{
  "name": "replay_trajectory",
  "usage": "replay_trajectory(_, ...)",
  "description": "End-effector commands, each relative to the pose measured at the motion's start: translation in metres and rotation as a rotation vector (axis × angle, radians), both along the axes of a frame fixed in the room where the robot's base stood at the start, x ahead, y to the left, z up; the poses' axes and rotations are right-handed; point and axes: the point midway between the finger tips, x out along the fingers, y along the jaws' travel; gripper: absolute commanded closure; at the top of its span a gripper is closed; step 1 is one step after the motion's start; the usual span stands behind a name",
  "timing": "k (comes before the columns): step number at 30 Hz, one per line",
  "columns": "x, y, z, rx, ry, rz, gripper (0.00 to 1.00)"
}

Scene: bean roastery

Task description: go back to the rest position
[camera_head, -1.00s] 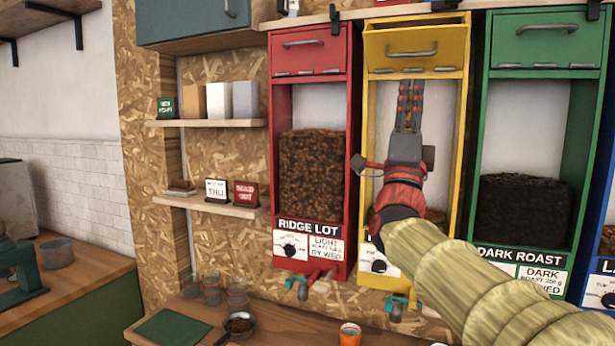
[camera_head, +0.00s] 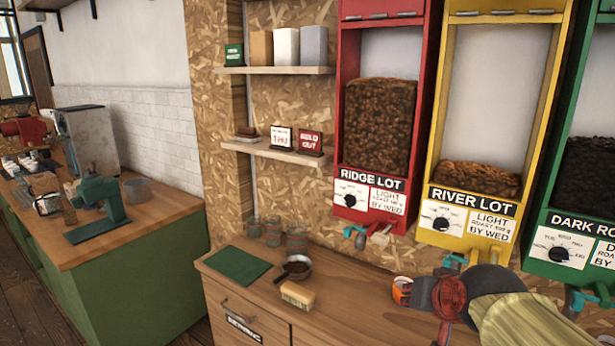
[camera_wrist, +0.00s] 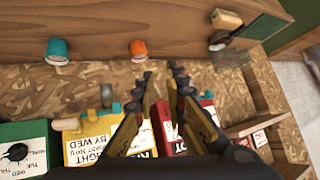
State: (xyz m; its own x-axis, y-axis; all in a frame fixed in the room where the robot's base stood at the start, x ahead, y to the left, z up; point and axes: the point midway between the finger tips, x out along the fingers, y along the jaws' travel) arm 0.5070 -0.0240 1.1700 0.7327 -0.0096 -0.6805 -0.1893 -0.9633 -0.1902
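My arm reaches in from the lower right of the head view, with its dark and red wrist low over the counter, right of an orange can. In the wrist view my gripper (camera_wrist: 164,76) shows two dark fingers spread apart, with a gap between the tips and nothing held. The fingers point toward the counter, in front of the dispensers' lower fronts.
Red (camera_head: 341,100), yellow (camera_head: 441,100) and green (camera_head: 555,150) bean dispensers stand behind. A teal cup (camera_wrist: 57,52) is near the gripper.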

Motion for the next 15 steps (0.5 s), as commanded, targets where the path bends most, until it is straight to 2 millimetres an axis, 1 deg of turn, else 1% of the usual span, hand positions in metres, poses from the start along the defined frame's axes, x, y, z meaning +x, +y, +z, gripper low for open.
replay_trajectory(1,-0.03,0.004,-0.018,-0.028,0.075,0.038,0.87)
replay_trajectory(2,-0.047,0.007,-0.028,-0.043,0.121,0.059,0.87)
replay_trajectory(3,-0.071,0.009,-0.042,-0.064,0.181,0.088,0.87)
replay_trajectory(5,-0.107,0.012,-0.06,-0.09,0.263,0.13,0.87)
replay_trajectory(6,-0.13,0.014,-0.07,-0.107,0.309,0.154,0.87)
replay_trajectory(9,-0.179,0.016,-0.089,-0.133,0.395,0.193,0.87)
replay_trajectory(10,-0.192,0.017,-0.093,-0.139,0.407,0.199,0.87)
replay_trajectory(12,-0.207,0.018,-0.094,-0.152,0.392,0.209,0.87)
replay_trajectory(15,-0.212,0.021,-0.084,-0.157,0.355,0.216,0.87)
